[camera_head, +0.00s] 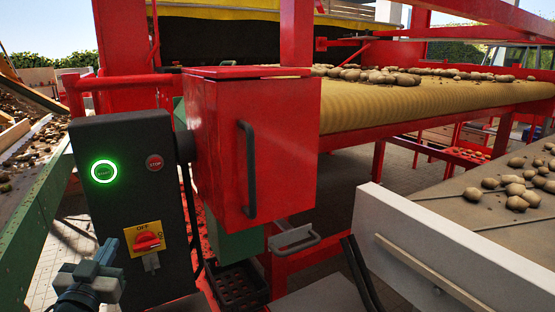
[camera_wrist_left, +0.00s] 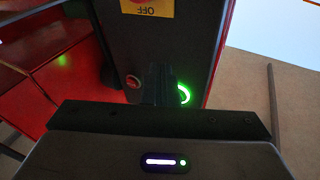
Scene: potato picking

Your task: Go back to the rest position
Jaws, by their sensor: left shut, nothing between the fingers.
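My left gripper (camera_head: 108,252) is in front of the lower left part of a dark control box (camera_head: 125,205), below its lit green ring button (camera_head: 104,171). In the left wrist view the closed fingers (camera_wrist_left: 160,85) point toward the box and overlap part of the green ring (camera_wrist_left: 183,94). The fingers are shut with nothing between them. I cannot tell whether they touch the box. A red stop button (camera_head: 154,162) and a red rotary switch on a yellow plate (camera_head: 147,239) are on the same box. My right gripper is not in view.
A red cabinet with a dark handle (camera_head: 249,170) stands beside the control box. A yellow conveyor (camera_head: 400,108) carries potatoes behind it. A belt with a white side wall (camera_head: 415,250) is at the right, and a green-sided conveyor (camera_head: 38,215) is at the left.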

